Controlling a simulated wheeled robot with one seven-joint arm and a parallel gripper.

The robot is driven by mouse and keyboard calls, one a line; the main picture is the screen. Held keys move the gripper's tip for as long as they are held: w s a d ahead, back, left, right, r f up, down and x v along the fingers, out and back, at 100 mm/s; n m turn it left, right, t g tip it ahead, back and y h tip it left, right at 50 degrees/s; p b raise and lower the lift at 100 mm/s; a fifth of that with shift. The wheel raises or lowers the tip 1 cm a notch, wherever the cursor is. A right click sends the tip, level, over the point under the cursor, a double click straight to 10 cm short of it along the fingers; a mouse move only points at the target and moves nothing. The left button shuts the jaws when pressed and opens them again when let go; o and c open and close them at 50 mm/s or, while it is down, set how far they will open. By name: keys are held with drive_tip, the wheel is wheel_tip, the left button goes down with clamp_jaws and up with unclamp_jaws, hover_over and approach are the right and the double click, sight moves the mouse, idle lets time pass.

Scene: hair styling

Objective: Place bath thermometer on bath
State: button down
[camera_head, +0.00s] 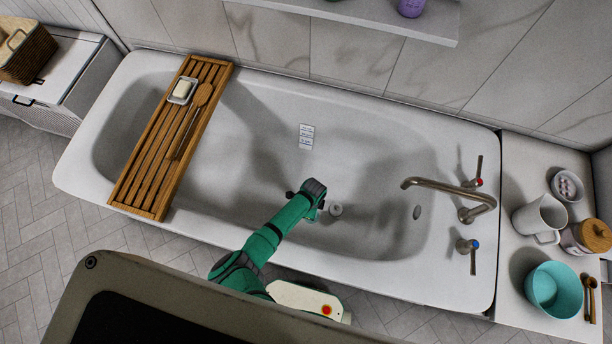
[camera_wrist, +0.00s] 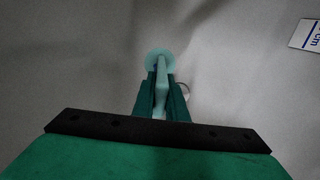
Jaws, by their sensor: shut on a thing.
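The white bath (camera_head: 260,120) fills the middle of the head view. My green arm reaches over its near rim, and my gripper (camera_head: 320,206) is over the inside of the bath. In the wrist view my gripper (camera_wrist: 162,88) is shut on a pale teal, slim thing with a round disc end, which looks like the bath thermometer (camera_wrist: 159,60). The disc sticks out beyond the fingertips over the bath's pale surface. I cannot make out the thermometer in the head view, and cannot tell whether it touches the bath.
A wooden rack (camera_head: 150,150) with soap and a brush spans the bath's left end. A tap (camera_head: 440,188) rises at the right. A marked card (camera_head: 306,136) and a round whitish fitting (camera_head: 336,209) show inside the bath. A right-hand counter holds a jug (camera_head: 540,217) and a teal bowl (camera_head: 553,290).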

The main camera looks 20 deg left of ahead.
drive_tip(key=a+f, duration=0.1)
drive_tip(key=w+a+f, duration=0.1)
drive_tip(key=f, duration=0.1)
drive_tip(key=shift+a+f, duration=0.1)
drive_tip(key=shift+a, duration=0.15)
drive_tip(key=shift+f, duration=1.6)
drive_tip(key=c, duration=1.8)
unclamp_jaws()
drive_tip(key=shift+a+f, duration=0.1)
drive_tip(key=shift+o, duration=0.2)
wheel_tip(320, 180, up, 12)
